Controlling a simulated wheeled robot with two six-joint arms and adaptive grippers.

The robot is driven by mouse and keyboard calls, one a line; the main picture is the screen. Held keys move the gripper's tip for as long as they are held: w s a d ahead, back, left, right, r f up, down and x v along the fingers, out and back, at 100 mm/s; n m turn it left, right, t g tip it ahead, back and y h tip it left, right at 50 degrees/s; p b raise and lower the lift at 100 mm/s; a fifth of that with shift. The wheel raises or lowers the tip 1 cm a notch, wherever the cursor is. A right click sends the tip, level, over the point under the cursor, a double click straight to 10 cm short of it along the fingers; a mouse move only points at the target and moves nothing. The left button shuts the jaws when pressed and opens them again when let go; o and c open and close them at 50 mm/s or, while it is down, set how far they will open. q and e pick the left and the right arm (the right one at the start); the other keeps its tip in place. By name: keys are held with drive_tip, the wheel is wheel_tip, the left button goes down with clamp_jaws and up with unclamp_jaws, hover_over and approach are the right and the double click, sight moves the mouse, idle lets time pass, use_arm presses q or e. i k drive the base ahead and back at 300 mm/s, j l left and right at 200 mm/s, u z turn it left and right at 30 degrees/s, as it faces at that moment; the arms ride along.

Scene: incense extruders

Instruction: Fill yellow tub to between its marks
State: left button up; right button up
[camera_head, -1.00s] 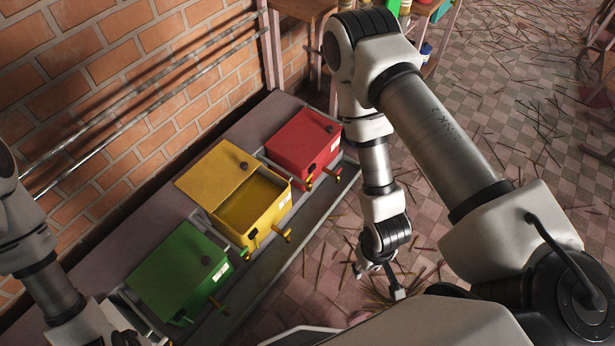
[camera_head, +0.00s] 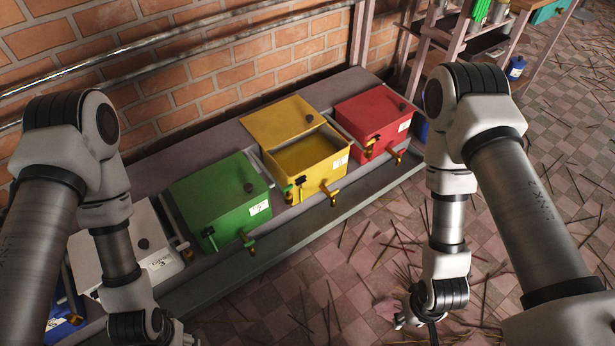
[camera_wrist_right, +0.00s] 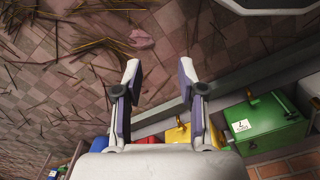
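The yellow tub (camera_head: 335,176) stands on the ledge between the green and red tubs in the head view. Its lid (camera_head: 277,119) lies back, leaving the front part of the top open. The inside looks yellow; I cannot make out marks or a level. A brass tap (camera_head: 330,193) and a small dark-handled fitting (camera_head: 294,187) are on its front. Part of the tub (camera_wrist_right: 177,134) shows behind a finger in the right wrist view. My right gripper (camera_wrist_right: 158,70) is open and empty, apart from the tub. My left gripper (camera_head: 178,338) is low at the bottom edge, largely cut off.
A green tub (camera_head: 215,200), a red tub (camera_head: 372,115) and a white tub (camera_head: 155,245) share the ledge, with a blue one (camera_head: 62,328) at far left. Pipes (camera_head: 180,38) run along the brick wall. Shelves stand at the back right. Sticks litter the tiled floor.

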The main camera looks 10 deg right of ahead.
sight(368, 144)
drive_tip(key=i+l+z, duration=0.1)
drive_tip(key=i+z, duration=0.2)
drive_tip(key=i, duration=0.95)
